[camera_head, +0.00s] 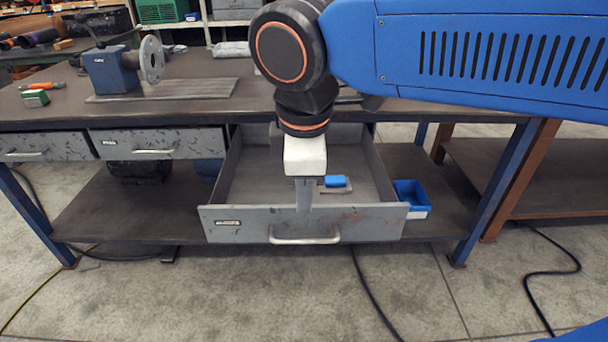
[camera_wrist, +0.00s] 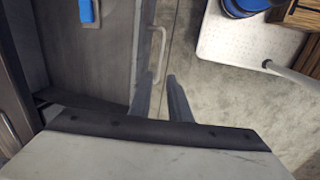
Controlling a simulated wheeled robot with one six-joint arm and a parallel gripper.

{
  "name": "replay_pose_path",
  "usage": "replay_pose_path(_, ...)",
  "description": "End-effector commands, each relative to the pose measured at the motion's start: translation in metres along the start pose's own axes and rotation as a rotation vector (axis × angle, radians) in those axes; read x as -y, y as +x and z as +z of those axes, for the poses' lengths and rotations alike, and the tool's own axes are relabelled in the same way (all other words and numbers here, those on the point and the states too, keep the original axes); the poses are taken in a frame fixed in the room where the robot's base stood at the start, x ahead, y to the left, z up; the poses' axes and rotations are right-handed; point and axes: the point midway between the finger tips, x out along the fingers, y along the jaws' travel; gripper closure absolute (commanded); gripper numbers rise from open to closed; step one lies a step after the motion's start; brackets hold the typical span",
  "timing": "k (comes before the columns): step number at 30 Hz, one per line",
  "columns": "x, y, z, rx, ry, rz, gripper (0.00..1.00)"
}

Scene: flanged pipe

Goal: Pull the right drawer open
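The right drawer (camera_head: 235,222) of the workbench is grey and stands pulled far out, its inside showing. Its pale bar handle (camera_head: 305,241) is low on the front panel; the handle (camera_wrist: 163,45) also shows in the wrist view, beyond my fingertips. My gripper (camera_head: 304,205) points down at the top edge of the drawer front, above the handle. In the wrist view my gripper (camera_wrist: 161,78) has its two fingers apart, with a gap between them. The handle does not appear clasped. Whether a finger touches the front panel cannot be told.
A blue block (camera_head: 335,181) lies in the drawer. A blue bin (camera_head: 412,196) stands on the lower shelf to the right. Two shut drawers, including the middle one (camera_head: 157,143), are at left. A vise-like machine (camera_head: 112,70) stands on the bench top.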

Motion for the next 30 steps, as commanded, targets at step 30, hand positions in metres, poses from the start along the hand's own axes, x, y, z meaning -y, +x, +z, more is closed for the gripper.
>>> replay_pose_path(30,-0.012,-0.022,0.041,-0.017,0.179,0.005,0.83)
